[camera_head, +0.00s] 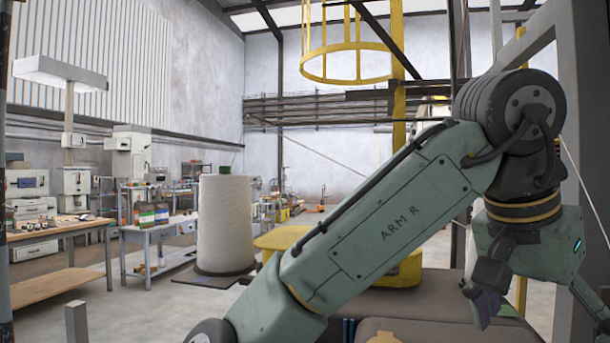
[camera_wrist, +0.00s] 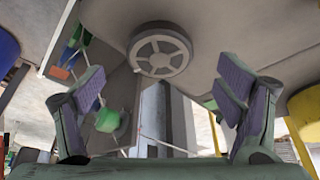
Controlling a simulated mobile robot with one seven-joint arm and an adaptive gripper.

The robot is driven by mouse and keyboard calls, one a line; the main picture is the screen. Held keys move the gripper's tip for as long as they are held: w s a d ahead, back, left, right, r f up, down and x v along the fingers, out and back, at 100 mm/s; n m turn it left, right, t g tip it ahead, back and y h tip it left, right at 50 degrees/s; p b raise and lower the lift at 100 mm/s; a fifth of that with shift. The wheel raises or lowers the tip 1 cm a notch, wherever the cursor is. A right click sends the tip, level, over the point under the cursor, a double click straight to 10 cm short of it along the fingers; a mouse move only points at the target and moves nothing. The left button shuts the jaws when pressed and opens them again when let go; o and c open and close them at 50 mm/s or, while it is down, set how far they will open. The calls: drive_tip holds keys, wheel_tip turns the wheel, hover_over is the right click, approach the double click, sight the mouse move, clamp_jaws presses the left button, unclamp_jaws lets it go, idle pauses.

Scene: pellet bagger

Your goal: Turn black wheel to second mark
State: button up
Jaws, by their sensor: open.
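A round spoked wheel (camera_wrist: 160,53) shows at the top middle of the wrist view, on a grey-brown panel. It looks grey with dark gaps between its spokes, and I cannot tell whether it is the black wheel. No marks can be made out around it. My gripper (camera_wrist: 167,95) is open and empty, with one purple-padded finger on each side of the view. The wheel lies beyond the fingertips, between them in the picture, and is not touched. In the head view my gripper (camera_head: 538,305) hangs at the lower right, and no such wheel shows there.
A green round part (camera_wrist: 107,120) shows near the left finger, and a yellow surface (camera_wrist: 305,110) at the right. In the head view a grey post (camera_head: 592,100) stands close to my arm. A large white cylinder (camera_head: 225,220) and workbenches stand farther left.

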drive_tip(key=v, duration=0.6)
drive_tip(key=w+a+r+t+h+b, duration=0.1)
drive_tip(key=w+a+r+t+h, duration=0.1)
drive_tip(key=w+r+t+h, duration=0.3)
drive_tip(key=w+a+r+t+h+b, duration=0.1)
drive_tip(key=w+a+t+h, duration=0.15)
drive_tip(key=w, duration=0.45)
drive_tip(key=w+a+r+n+t+h+b, duration=0.1)
drive_tip(key=a+r+n+t, duration=0.1)
drive_tip(key=a+t, duration=0.3)
drive_tip(key=w+a+r+n+t+h+b, duration=0.1)
drive_tip(key=a+r+t, duration=0.3)
drive_tip(key=a, duration=0.9)
drive_tip(key=shift+w+a+n+t, duration=0.3)
drive_tip(key=shift+n+t, duration=0.15)
drive_tip(key=shift+n, duration=0.15)
